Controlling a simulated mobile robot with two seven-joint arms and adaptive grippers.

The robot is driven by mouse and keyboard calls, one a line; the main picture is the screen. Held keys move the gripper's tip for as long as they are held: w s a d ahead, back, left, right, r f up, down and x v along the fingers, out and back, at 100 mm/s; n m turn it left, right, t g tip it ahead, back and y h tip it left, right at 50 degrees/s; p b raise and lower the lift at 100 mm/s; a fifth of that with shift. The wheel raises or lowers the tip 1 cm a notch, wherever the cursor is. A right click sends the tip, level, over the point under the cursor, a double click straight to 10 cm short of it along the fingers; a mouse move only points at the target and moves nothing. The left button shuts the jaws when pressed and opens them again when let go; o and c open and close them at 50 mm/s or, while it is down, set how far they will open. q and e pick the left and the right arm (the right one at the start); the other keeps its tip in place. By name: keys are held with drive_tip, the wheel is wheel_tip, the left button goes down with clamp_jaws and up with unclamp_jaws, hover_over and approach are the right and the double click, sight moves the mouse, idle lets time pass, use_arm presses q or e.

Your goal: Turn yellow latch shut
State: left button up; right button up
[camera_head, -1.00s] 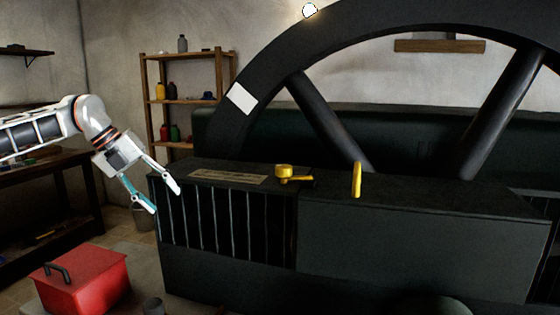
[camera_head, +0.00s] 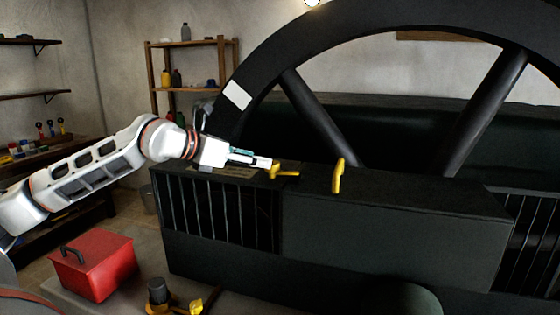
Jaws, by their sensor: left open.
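A yellow latch (camera_head: 287,174) sits on the front top edge of the dark machine housing (camera_head: 390,230), at the boundary between the barred section and the solid panel. A second yellow piece, an upright handle (camera_head: 338,176), stands to its right on the same edge. My left gripper (camera_head: 264,163) reaches in from the left above the housing top. It is open, and its fingertips are at the left end of the yellow latch, overlapping part of it in the picture. I cannot tell whether they touch it. My right gripper is not in view.
A large dark spoked wheel (camera_head: 262,75) rises behind the housing. A red toolbox (camera_head: 95,268) is at the lower left. A dark cylindrical thing (camera_head: 158,292) and a yellow-and-black object (camera_head: 195,308) show at the bottom edge. Wooden shelves (camera_head: 190,42) stand at the back wall.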

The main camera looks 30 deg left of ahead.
sight(272, 170)
use_arm(q)
drive_tip(key=shift+w+d+f, duration=0.1)
drive_tip(key=shift+w, duration=0.2)
drive_tip(key=shift+p+x, duration=0.5)
drive_tip(key=shift+x, duration=0.45)
drive_tip(key=p+x, duration=0.1)
drive_tip(key=x, duration=0.2)
drive_tip(key=shift+w+f, duration=0.2)
drive_tip(key=shift+w, duration=0.05)
drive_tip(key=shift+w+d+f, duration=0.2)
drive_tip(key=shift+w+f, duration=0.1)
drive_tip(key=shift+w, duration=0.2)
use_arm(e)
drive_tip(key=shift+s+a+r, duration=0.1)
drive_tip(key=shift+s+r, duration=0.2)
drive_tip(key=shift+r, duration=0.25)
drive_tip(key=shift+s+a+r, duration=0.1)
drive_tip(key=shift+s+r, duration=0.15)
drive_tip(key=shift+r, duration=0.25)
use_arm(q)
drive_tip(key=c, duration=1)
drive_tip(key=shift+c, duration=0.6)
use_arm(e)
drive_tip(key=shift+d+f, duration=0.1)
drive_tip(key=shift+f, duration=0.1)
